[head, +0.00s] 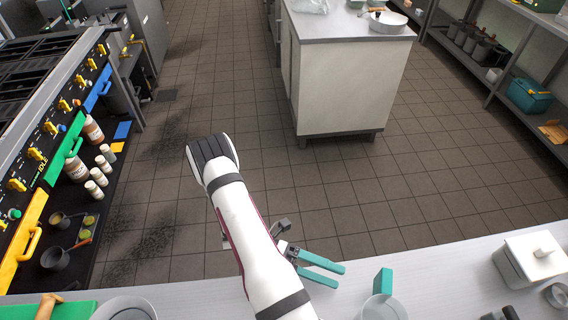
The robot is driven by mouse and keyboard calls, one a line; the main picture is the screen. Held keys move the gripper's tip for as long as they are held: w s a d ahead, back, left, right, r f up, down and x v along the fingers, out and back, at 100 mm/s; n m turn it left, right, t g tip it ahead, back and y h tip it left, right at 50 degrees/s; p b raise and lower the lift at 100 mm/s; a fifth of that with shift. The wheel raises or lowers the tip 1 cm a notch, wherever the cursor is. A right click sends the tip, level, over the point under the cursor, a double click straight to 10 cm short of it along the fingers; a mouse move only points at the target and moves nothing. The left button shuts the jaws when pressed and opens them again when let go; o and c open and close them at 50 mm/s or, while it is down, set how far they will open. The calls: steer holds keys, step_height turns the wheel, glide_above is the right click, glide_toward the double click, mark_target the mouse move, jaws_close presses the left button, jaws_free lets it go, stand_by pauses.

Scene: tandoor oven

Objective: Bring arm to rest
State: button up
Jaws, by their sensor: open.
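My white arm (245,225) reaches up from the bottom edge in the head view, with its bend over the tiled floor. My gripper (339,276) shows to the right of the forearm, over the grey counter (225,298). Its two teal fingers point right and stand apart with nothing between them. The forearm hides part of the counter and part of the gripper's base.
A pale container (385,308) with a teal upright part (383,281) stands just right of my gripper. A white lidded box (530,260) is at the right. A green board (85,310) and a round vessel (126,309) are at the left.

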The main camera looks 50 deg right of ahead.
steer(key=w+a+r+m+t+y, duration=0.3)
steer(key=w+a+r+m+t, duration=0.45)
steer(key=a+r+m, duration=0.55)
steer(key=a+r+m+t+y, duration=0.3)
steer(key=a+r+m+t, duration=0.2)
steer(key=a+m+t, duration=0.4)
steer(key=m, duration=0.4)
steer(key=shift+s+m+t, duration=0.25)
steer(key=shift+m+t, duration=0.05)
steer(key=shift+t, duration=0.05)
